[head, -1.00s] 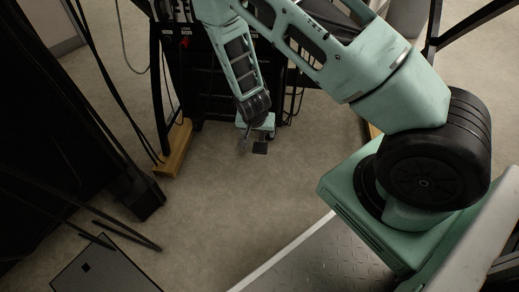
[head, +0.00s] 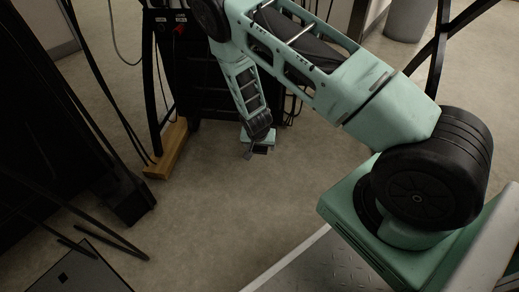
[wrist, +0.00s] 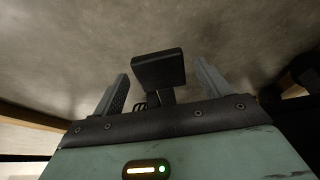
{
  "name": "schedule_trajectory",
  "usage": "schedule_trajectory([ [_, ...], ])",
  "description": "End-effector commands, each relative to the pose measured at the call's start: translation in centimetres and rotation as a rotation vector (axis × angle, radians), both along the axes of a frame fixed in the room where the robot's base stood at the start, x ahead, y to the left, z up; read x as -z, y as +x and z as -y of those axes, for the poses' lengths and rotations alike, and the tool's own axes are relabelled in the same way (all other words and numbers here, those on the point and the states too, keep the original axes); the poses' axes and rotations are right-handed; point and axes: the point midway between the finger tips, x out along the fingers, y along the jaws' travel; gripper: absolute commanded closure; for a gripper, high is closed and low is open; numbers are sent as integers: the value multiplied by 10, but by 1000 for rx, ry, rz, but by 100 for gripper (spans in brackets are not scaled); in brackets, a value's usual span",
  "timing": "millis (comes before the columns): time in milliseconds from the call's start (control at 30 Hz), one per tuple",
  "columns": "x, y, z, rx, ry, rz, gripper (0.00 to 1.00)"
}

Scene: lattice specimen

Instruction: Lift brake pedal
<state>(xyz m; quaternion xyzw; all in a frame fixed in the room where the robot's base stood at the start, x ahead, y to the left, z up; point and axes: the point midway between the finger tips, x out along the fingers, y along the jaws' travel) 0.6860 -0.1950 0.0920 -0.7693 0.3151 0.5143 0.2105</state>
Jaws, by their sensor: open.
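The brake pedal (wrist: 159,69) is a black, roughly rectangular pad on a short stem. In the wrist view it stands between the two grey fingers of my gripper (wrist: 162,72), with a gap on each side. The gripper is open and appears to touch nothing. In the head view my gripper (head: 256,151) is low near the floor, and the dark pedal pad (head: 262,150) shows beside a finger. The lower part of the pedal stem is hidden by the gripper body.
A black rack (head: 215,75) with cables stands behind the gripper. A wooden block (head: 167,152) lies at its left foot. Black frame parts fill the left side (head: 125,200). A grey bin (head: 410,18) is at the back right. The floor (head: 215,215) in front is clear.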

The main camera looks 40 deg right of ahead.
Motion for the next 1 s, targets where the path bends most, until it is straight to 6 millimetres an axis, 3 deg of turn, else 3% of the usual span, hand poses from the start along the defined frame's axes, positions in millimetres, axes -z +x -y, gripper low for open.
schedule_trajectory([
  [300,2,1,1,0,0,0,24],
  [533,2,1,1,0,0,0,87],
  [1000,-27,1,3,8,151,-152,87],
])
